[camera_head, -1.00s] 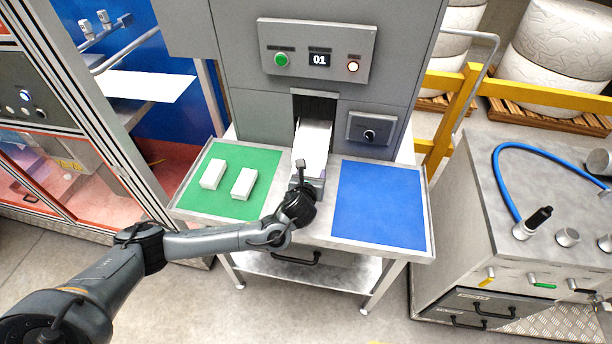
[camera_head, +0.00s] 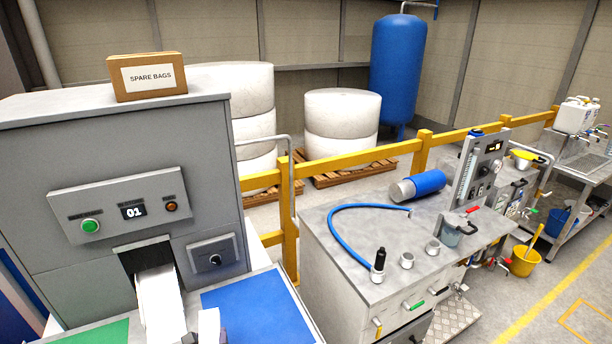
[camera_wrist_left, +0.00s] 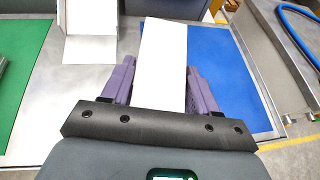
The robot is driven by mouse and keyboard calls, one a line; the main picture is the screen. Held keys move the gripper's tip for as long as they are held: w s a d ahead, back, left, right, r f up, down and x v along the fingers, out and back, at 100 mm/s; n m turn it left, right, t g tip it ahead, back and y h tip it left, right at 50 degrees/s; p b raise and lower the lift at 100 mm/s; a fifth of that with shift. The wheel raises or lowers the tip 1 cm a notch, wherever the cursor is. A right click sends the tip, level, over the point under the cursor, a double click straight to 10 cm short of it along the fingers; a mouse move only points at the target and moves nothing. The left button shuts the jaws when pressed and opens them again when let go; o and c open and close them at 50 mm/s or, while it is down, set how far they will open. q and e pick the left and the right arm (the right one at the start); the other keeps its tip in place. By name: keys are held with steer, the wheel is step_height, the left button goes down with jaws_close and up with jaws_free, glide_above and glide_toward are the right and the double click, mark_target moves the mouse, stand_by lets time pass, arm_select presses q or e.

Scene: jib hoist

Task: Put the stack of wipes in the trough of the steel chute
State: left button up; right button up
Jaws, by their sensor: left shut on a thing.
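My left gripper (camera_wrist_left: 160,75) has purple fingers shut on a white block, the stack of wipes (camera_wrist_left: 161,50). In the head view the stack (camera_head: 209,325) shows at the bottom edge, just right of the steel chute's lower end. Only a bit of a purple finger shows beside it there. The steel chute (camera_head: 160,303) slopes out of the grey machine's opening. Its trough also shows in the left wrist view (camera_wrist_left: 90,18), ahead and left of the stack, apart from it in that picture. My right gripper is not in view.
A blue mat (camera_head: 255,310) lies right of the chute and a green mat (camera_head: 95,335) left of it. The grey machine (camera_head: 120,180) stands behind. A steel bench (camera_head: 385,255) with a blue hose stands to the right.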

arm_select(q)
steer(key=s+d+f+m+h, duration=0.1)
steer(key=s+d+m+h, duration=0.2)
steer(key=s+d+h, duration=0.1)
steer(key=s+r+p, duration=0.4)
steer(key=r+p, duration=0.7)
steer(key=p, duration=0.2)
steer(key=s+r+p, duration=0.5)
steer(key=r+p, duration=0.6)
steer(key=p, duration=0.2)
steer(key=shift+a+r+m+t, duration=0.15)
steer(key=shift+r+m+t, duration=0.15)
steer(key=shift+r+t, duration=0.1)
